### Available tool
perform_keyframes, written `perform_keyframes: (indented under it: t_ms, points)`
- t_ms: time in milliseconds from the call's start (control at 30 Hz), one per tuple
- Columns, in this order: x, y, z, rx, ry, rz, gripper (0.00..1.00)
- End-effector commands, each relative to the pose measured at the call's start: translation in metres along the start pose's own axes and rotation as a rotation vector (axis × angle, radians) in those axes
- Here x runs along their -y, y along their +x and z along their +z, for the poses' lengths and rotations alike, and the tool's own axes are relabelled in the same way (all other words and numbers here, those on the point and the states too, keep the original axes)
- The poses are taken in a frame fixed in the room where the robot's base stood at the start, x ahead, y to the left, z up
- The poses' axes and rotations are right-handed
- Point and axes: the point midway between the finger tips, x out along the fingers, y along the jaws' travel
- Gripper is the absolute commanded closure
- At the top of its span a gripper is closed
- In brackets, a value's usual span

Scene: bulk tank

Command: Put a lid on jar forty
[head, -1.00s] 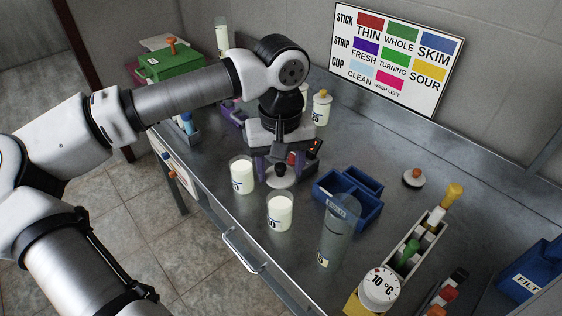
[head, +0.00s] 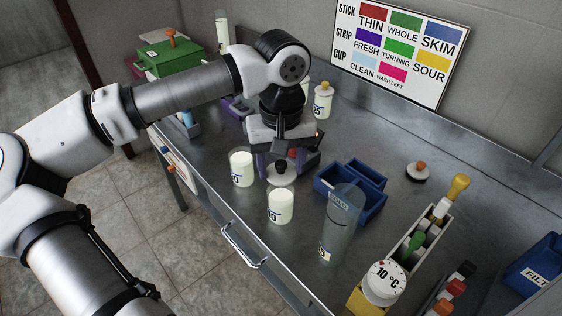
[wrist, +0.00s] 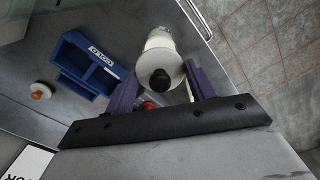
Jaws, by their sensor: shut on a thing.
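My gripper (head: 283,165) is shut on a pale round lid (head: 279,181) with a black knob. In the wrist view the lid (wrist: 172,76) sits between my gripper's purple fingers (wrist: 161,92), knob towards the camera. Two open jars of milk stand close by: one left of the lid (head: 241,168) and one in front of it (head: 281,206). Their labels end in 0; the first digits are unreadable. The lid is held above the bench, beside both jars in the head view. In the wrist view it overlaps a milk jar (wrist: 158,38); I cannot tell which one, or the gap between them.
A blue divided bin (head: 347,190) and a tall clear cylinder (head: 340,228) stand right of the jars. A lid with an orange knob (head: 417,171) lies farther right. A closed jar marked 25 (head: 322,101) stands behind my gripper. A tool rack and dial (head: 383,283) occupy the front right.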

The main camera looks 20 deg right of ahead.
Motion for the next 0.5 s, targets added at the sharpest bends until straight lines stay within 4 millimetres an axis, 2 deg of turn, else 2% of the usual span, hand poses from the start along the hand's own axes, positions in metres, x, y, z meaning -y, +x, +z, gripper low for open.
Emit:
perform_keyframes:
  t_ms: [33,500]
  points:
    - [0.000,0.006,0.000,0.000,0.000,0.000,0.67]
    - [0.000,0.035,0.000,0.000,0.000,0.000,0.67]
